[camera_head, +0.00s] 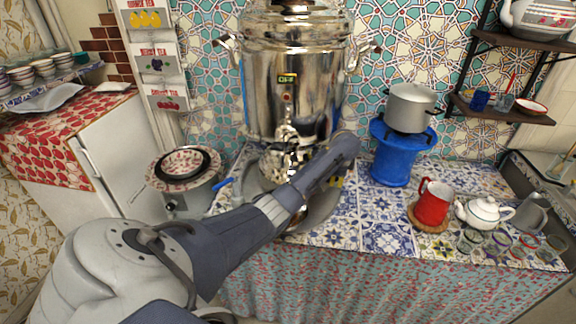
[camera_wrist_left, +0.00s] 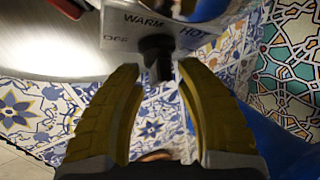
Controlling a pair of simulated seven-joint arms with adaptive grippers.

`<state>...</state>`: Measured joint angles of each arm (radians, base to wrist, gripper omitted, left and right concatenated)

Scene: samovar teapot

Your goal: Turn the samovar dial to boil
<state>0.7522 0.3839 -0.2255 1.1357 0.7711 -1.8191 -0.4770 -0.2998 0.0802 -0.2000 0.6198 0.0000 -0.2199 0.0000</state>
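The samovar (camera_head: 292,95) is a large shiny metal urn at the back middle of the table in the head view. A small display (camera_head: 287,78) on its front reads OFF. Its dial is a black knob (camera_wrist_left: 155,55) in the left wrist view, under a plate (camera_wrist_left: 120,25) marked OFF, WARM and HOT; my left arm hides it in the head view. My left gripper (camera_wrist_left: 160,68) is open, its two yellow fingers on either side of the knob's lower end. I cannot tell whether they touch it. In the head view my left gripper (camera_head: 338,184) is mostly hidden. My right gripper is not in view.
A blue stand (camera_head: 391,165) with a grey pot (camera_head: 410,105) is right of the samovar. A red mug (camera_head: 433,203), white teapot (camera_head: 484,212) and small glasses are farther right. A burner with a bowl (camera_head: 184,163) is left. The tiled table front (camera_head: 370,235) is clear.

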